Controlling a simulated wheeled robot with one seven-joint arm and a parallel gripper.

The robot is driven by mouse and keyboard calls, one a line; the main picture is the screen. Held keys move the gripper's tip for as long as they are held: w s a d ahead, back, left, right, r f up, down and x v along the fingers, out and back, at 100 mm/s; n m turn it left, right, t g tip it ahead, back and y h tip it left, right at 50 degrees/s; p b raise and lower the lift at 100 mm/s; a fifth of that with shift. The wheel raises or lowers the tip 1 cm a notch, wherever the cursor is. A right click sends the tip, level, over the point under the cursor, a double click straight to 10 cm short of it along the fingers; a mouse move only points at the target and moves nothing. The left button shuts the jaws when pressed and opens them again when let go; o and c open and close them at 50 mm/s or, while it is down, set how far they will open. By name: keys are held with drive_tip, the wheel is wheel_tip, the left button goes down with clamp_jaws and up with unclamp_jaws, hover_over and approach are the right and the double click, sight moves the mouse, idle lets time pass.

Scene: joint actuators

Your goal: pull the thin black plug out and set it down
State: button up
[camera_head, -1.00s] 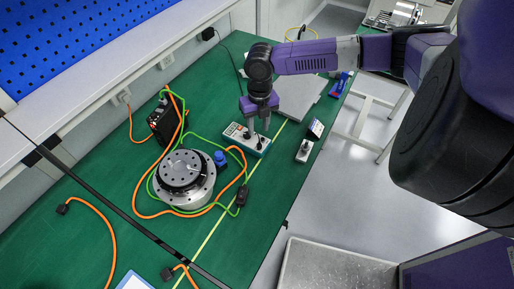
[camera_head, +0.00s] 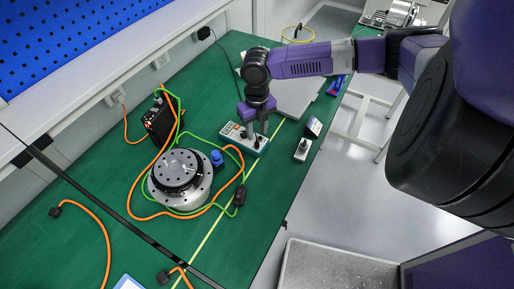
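A small white and teal box (camera_head: 230,132) with dark knobs or plugs on its top lies on the green table. My gripper (camera_head: 256,133) points down over this box, with its fingertips at the box's top near the dark parts. The fingers hide part of the box. The thin black plug cannot be told apart from the other dark parts at this size. Whether the fingers are closed on anything cannot be seen.
A round metal motor (camera_head: 180,180) with orange and green cables stands left of the box. A blue cylinder (camera_head: 217,158) and a black unit (camera_head: 160,120) are near it. A small metal switch-like part (camera_head: 302,149) lies to the right.

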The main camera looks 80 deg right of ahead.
sight(257, 143)
wheel_tip(257, 143, down, 6)
drive_tip(key=b, duration=0.3)
drive_tip(key=shift+f, duration=0.2)
idle(1.2)
clamp_jaws()
drive_tip(key=shift+r, duration=0.2)
idle(1.4)
drive_tip(key=shift+r+p, duration=2.55)
drive_tip(key=shift+r, duration=0.3)
